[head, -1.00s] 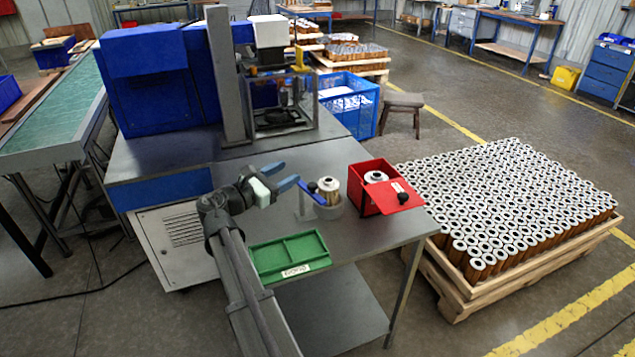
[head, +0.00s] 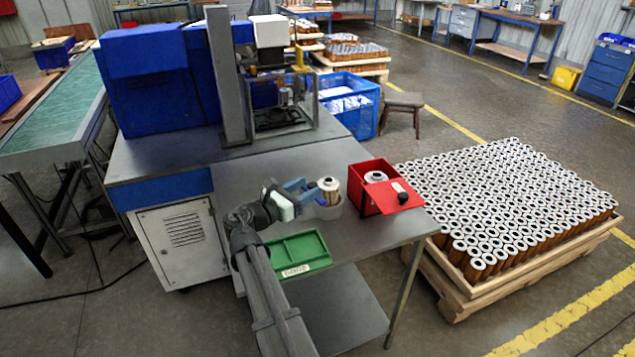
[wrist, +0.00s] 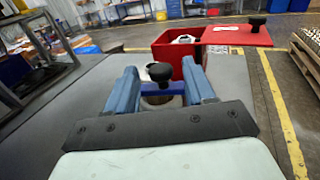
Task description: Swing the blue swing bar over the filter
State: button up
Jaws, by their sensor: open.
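The filter (head: 329,189), white-topped with a tan body, stands upright in a grey round holder (head: 328,210) on the metal table. In the wrist view, the blue swing bar (wrist: 170,88) shows between my fingers, with its black knob (wrist: 160,72) above it. In the head view my gripper mostly hides the bar, so its exact angle to the filter is unclear. My gripper (head: 307,189) is open just left of the filter. In the wrist view, my gripper (wrist: 162,88) has one blue finger on each side of the bar and knob; contact cannot be told.
A red box (head: 361,197) holding another filter, with a red lid (head: 398,193) and black knob, stands right of the holder. A green tray (head: 297,252) lies at the front. A machine stands behind. The table left of my gripper is clear.

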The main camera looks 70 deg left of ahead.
aim_at(310, 186)
jog(key=shift+x, duration=2.4)
grip_shut()
